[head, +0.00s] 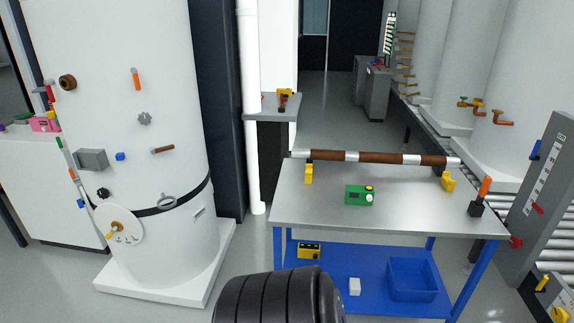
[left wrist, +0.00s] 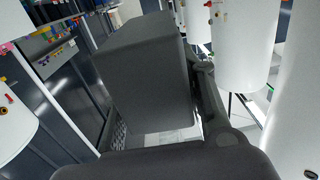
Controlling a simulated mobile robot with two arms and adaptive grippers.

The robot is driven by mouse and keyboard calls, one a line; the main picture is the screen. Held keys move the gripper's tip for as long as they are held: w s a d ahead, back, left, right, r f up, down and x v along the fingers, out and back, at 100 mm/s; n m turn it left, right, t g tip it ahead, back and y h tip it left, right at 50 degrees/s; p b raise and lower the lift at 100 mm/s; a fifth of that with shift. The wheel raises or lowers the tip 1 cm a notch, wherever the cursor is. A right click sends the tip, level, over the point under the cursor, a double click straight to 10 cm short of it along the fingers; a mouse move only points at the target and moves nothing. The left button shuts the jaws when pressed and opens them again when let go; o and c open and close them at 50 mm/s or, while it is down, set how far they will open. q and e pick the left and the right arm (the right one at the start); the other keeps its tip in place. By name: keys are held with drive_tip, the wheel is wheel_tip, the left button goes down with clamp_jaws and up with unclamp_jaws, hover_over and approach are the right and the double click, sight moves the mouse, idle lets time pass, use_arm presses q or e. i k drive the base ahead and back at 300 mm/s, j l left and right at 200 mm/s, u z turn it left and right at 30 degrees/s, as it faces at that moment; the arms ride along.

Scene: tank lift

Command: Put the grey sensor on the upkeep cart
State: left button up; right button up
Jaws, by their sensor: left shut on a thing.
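A dark grey block, which I take to be the grey sensor (left wrist: 143,70), fills the middle of the left wrist view, close to the camera. The upkeep cart (head: 410,217) stands at the right of the head view, with a bare steel top, blue legs and a blue lower shelf. Neither the left gripper nor the held block can be made out in the head view. My right gripper is not in view.
On the cart's top are a brown-and-silver bar (head: 380,158) on yellow supports, a green box (head: 359,196) and an orange-handled tool in a black holder (head: 476,209). A blue bin (head: 412,280) sits on the lower shelf. A white tank (head: 150,60) stands left. Bare top surrounds the green box.

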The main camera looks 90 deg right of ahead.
sight(415, 213)
drive_tip(key=k+l+z, duration=0.15)
drive_tip(key=z, duration=0.35)
drive_tip(key=k+l+z, duration=0.15)
drive_tip(key=z, duration=0.35)
drive_tip(key=l+z, duration=0.35)
drive_tip(key=z, duration=0.15)
drive_tip(key=k+l+z, duration=0.1)
drive_tip(key=l+z, duration=0.2)
drive_tip(key=z, duration=0.15)
drive_tip(key=l+z, duration=0.15)
drive_tip(key=l, duration=0.35)
drive_tip(key=l+z, duration=0.1)
drive_tip(key=l, duration=0.4)
drive_tip(key=i+l+z, duration=0.15)
drive_tip(key=l, duration=0.35)
drive_tip(key=l+z, duration=0.15)
drive_tip(key=l, duration=0.4)
drive_tip(key=i, duration=0.05)
